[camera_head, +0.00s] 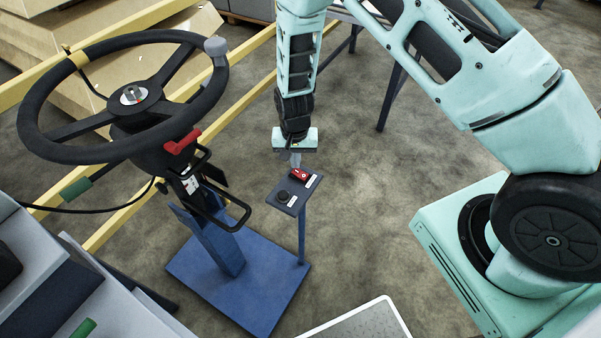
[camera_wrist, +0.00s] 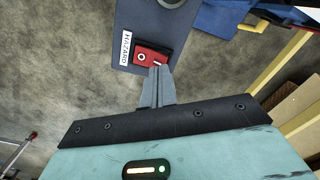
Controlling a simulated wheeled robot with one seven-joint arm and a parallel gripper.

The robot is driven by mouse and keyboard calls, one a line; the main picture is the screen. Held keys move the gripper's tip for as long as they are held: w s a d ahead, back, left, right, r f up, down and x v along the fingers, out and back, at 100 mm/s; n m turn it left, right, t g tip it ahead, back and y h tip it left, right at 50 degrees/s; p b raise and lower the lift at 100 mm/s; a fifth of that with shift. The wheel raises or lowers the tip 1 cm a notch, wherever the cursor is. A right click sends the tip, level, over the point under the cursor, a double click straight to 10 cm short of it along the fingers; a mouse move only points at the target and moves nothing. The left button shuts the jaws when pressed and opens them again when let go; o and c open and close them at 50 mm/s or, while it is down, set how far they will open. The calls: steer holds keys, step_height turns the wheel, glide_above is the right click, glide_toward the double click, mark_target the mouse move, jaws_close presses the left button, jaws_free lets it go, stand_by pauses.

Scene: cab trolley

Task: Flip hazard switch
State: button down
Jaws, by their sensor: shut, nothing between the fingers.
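The hazard switch is a red rocker (camera_head: 299,175) on a small dark panel (camera_head: 287,207) atop a thin blue post. In the wrist view the red rocker (camera_wrist: 151,57) shows a circle mark and a bar mark, beside a white HAZARD label (camera_wrist: 126,49). My gripper (camera_head: 296,165) is shut and empty, just behind the rocker in the head view. In the wrist view my gripper's fingertips (camera_wrist: 160,70) overlap the rocker's lower edge, at the bar-mark end. I cannot tell whether they touch it.
A round black knob (camera_head: 283,196) sits on the same panel. A steering wheel (camera_head: 60,150) with a red lever (camera_head: 183,142) and a black handle stands to the left, on a blue base (camera_head: 255,290). Yellow rails run behind.

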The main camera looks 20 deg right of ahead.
steer(key=shift+f+b, duration=0.75)
steer(key=shift+f, duration=0.3)
stand_by(0.4)
steer(key=shift+r+p, duration=2.45)
steer(key=shift+r, duration=1.05)
